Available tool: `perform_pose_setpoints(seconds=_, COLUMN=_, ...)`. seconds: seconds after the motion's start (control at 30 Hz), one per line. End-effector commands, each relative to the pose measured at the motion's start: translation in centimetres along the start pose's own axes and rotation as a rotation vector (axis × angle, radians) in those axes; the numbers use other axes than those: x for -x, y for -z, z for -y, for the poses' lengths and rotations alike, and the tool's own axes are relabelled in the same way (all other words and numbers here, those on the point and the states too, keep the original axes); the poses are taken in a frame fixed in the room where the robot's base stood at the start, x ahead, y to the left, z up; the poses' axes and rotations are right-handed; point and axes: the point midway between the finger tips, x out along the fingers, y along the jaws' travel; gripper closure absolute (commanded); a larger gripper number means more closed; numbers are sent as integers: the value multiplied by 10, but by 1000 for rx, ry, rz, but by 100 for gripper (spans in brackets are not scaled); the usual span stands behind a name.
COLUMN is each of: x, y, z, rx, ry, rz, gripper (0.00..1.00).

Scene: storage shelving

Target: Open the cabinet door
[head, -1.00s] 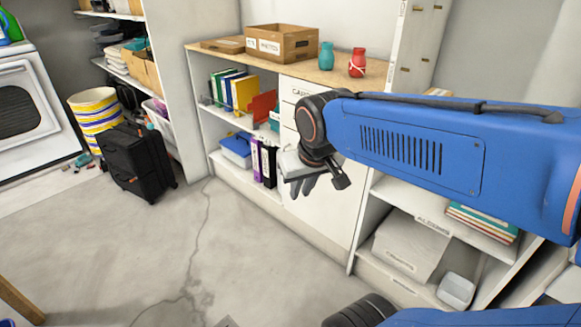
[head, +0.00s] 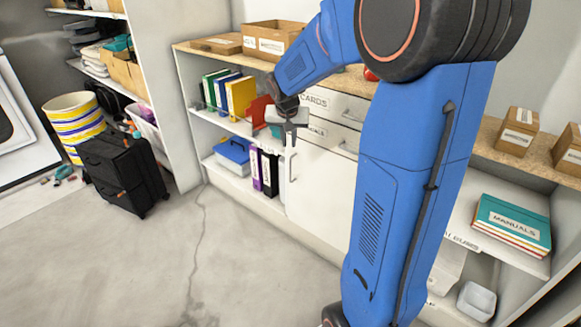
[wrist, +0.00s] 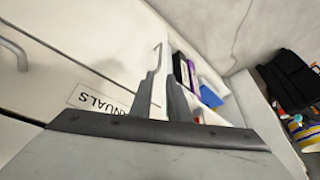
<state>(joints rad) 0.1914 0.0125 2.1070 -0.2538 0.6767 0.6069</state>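The white cabinet door (head: 322,195) is shut, below two drawers, with its right part hidden behind my arm. Its vertical metal handle (head: 292,167) is near the door's left edge. My gripper (head: 284,134) is just above the handle's top end, in front of the drawer labelled MANUALS. In the wrist view my gripper's two fingers (wrist: 162,78) stand apart with nothing held between them. The handle (wrist: 157,58) shows just beyond the fingertips, close to the left finger. Whether they touch is not clear.
The drawers have metal handles (head: 349,115) that stick out to the right of my gripper. Open shelves with binders (head: 263,172) and a blue-lidded box (head: 232,157) are left of the door. A black suitcase (head: 122,172) stands further left. The concrete floor (head: 230,250) in front is clear.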

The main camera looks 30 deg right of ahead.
Motion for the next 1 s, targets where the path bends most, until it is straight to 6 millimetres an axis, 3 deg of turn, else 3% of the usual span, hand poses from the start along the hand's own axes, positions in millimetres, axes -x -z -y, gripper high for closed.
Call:
perform_pose_setpoints(seconds=0.27, x=-23, y=4, z=0, rx=-8, ry=-3, rz=2, gripper=85)
perform_pose_setpoints(seconds=1.0, x=-149, y=3, z=0, rx=-6, ry=-3, rz=3, gripper=85)
